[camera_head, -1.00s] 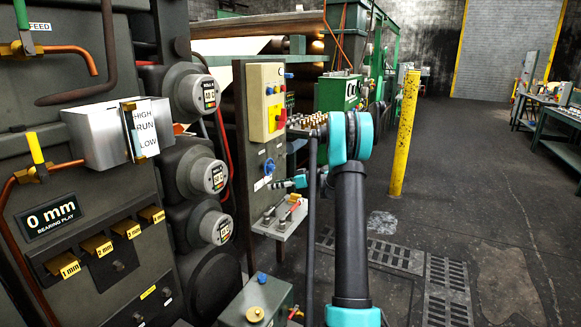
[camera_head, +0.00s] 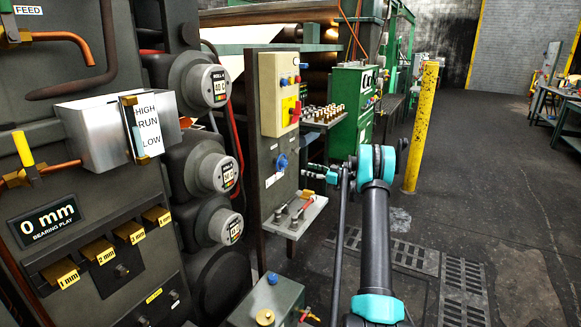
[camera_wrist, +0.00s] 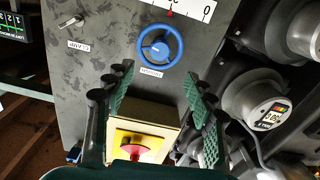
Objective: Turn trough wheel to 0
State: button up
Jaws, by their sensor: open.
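The blue trough wheel (camera_head: 281,162) is on the dark upright panel, below the yellow control box. In the wrist view the wheel (camera_wrist: 160,48) faces me beyond the fingertips, with a small label beside its rim. A white scale (camera_wrist: 185,9) is partly cut off by the top edge. Its red pointer stands left of the 0, near a partly hidden number. My gripper (camera_wrist: 158,82) is open, its two green-padded fingers wide apart and nothing between them. In the head view my gripper (camera_head: 312,170) is just right of the wheel; I see no contact.
A ledge with levers (camera_head: 294,216) juts out below the wheel. Round roll gauges (camera_head: 218,175) stand at left. Floor at right is open past a yellow post (camera_head: 421,125).

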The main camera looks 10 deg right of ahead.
aim_at(286, 164)
jog(key=x, duration=1.1)
jog(key=shift+a, duration=0.1)
jog(key=c, duration=1.2)
